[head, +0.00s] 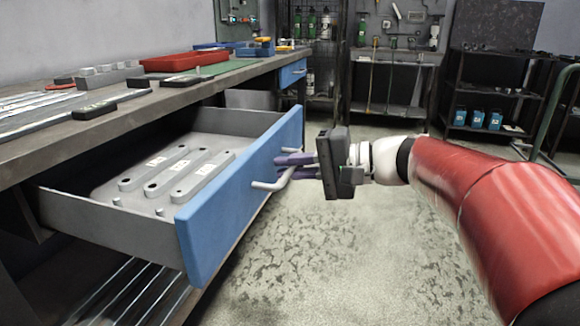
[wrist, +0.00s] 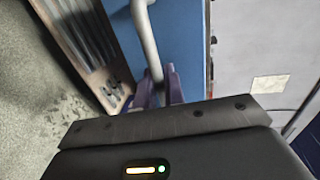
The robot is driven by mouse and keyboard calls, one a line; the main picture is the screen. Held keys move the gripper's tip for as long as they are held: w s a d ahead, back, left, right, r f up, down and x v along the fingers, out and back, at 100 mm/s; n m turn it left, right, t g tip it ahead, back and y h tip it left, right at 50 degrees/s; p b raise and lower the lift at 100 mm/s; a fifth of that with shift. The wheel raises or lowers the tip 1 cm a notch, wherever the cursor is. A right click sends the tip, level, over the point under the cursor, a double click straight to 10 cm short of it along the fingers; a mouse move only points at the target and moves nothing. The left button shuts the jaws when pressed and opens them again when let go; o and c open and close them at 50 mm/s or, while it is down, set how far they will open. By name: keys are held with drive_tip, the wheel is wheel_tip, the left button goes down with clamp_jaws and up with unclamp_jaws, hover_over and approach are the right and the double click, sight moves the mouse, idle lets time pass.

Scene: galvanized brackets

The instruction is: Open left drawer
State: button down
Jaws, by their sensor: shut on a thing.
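The left drawer has a blue front (head: 238,185) and grey sides, and it stands well out from under the workbench. A grey bar handle (head: 272,184) runs across its blue front. My gripper (head: 283,166) is at the drawer front, its purple fingers shut on the handle. In the wrist view the fingers (wrist: 158,90) close around the grey handle (wrist: 146,40) against the blue front (wrist: 180,35). Inside the drawer lie several grey brackets (head: 180,172) with small labels.
The workbench top (head: 120,108) carries a red tray (head: 185,61), metal bars and dark blocks. A second blue drawer (head: 292,73) is farther along the bench. Shelves (head: 490,110) stand at the back right. The floor (head: 330,255) in front of the drawer is clear.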

drive_tip(key=c, duration=1.6)
unclamp_jaws()
drive_tip(key=shift+c, duration=0.2)
drive_tip(key=shift+d, duration=0.1)
drive_tip(key=v, duration=0.7)
drive_tip(key=shift+s+d+p, duration=0.15)
drive_tip(key=shift+d+p, duration=0.15)
drive_tip(key=s+a+f+n+g+h+p, duration=0.1)
drive_tip(key=s+a+f+g+h+p, duration=0.15)
drive_tip(key=s+f+h+p, duration=0.45)
drive_tip(key=s+d+f+n+t+h+p, duration=0.2)
drive_tip(key=s+d+f+n+h, duration=0.1)
drive_tip(key=s+d+h, duration=0.2)
drive_tip(key=s+h, duration=0.2)
drive_tip(key=s, duration=0.2)
drive_tip(key=shift+s+d+f+n, duration=0.15)
drive_tip(key=shift+s+d+n, duration=0.05)
drive_tip(key=shift+n, duration=0.1)
